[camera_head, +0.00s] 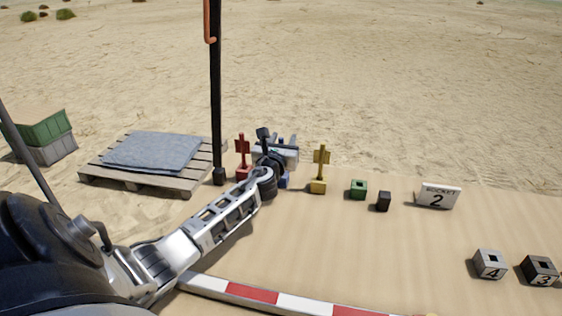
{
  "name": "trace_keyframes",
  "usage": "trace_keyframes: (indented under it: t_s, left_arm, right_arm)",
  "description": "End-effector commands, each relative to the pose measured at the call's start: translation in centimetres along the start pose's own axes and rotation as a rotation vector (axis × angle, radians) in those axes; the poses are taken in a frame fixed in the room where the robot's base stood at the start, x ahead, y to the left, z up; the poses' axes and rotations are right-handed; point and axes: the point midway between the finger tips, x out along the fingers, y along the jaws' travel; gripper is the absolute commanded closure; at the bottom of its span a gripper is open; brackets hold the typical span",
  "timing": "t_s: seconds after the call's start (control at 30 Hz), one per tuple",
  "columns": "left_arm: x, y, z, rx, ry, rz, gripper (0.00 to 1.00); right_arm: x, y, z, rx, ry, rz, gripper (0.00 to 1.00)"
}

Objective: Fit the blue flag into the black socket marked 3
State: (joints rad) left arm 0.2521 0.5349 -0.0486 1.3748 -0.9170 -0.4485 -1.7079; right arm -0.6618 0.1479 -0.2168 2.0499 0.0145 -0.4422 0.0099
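The black socket marked 3 (540,271) sits on the sand-coloured ground at the lower right, its top hole open to view. A small blue base (284,182) shows just beyond my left wrist; it looks like the foot of the blue flag, whose upper part is hidden by my gripper. My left gripper (287,142) is over the blue base, pointing away from me. Whether its fingers are shut on anything is too small to tell. My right gripper is out of view.
A red flag (243,158) and a yellow flag (319,170) stand either side. A green block (358,189), black block (383,201), sign with a 2 (438,196) and grey socket marked 4 (489,264) lie rightward. A dark pole (216,90) and pallet (150,180) stand left.

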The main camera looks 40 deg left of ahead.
Motion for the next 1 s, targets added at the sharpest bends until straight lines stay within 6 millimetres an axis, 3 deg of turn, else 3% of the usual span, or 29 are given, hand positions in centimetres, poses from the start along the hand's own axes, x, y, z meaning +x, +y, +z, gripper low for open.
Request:
trace_keyframes:
  t_s: [0.13, 0.3, 0.67, 1.0]
  left_arm:
    - [0.0, 0.0, 0.0, 0.0, 0.0, 0.0, 0.62]
    - [0.0, 0.0, 0.0, 0.0, 0.0, 0.0, 1.0]
    - [0.0, 0.0, 0.2, 0.0, -0.001, 0.0, 1.0]
    - [-0.6, -0.1, 4.2, 0.001, -0.004, -0.002, 1.0]
  right_arm:
    - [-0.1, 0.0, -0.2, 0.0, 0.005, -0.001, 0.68]
    - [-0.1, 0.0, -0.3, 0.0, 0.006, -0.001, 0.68]
    - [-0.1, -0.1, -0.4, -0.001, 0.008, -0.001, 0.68]
    - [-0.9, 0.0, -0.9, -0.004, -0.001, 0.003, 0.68]
